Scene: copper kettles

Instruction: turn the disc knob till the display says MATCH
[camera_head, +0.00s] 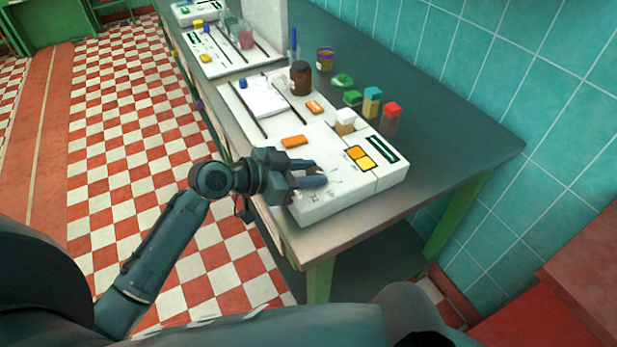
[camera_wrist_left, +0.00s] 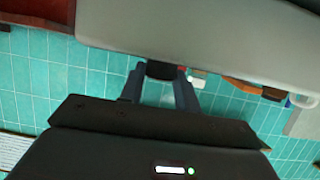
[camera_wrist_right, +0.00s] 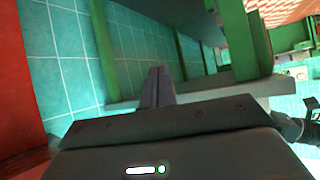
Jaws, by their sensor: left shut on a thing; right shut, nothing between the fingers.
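The near white console (camera_head: 345,200) lies on the dark table. A dark-framed panel (camera_head: 360,158) on it shows one orange and one yellow patch. Beside it is a narrow dark display (camera_head: 389,149); I cannot read any word on it. My left gripper (camera_head: 318,175) is low over the console's front part, beside printed marks. In the left wrist view its fingers (camera_wrist_left: 160,88) are shut on a dark round piece, the disc knob (camera_wrist_left: 161,70), mostly hidden in the head view. My right gripper (camera_wrist_right: 157,86) is shut and empty, away from the console.
Orange pieces (camera_head: 295,141), a brown jar (camera_head: 300,78) and several coloured-topped blocks or containers (camera_head: 372,101) stand on or behind the console. A second white console (camera_head: 222,52) is farther back. Teal tiled wall (camera_head: 540,110) bounds the right. The table's right end is bare.

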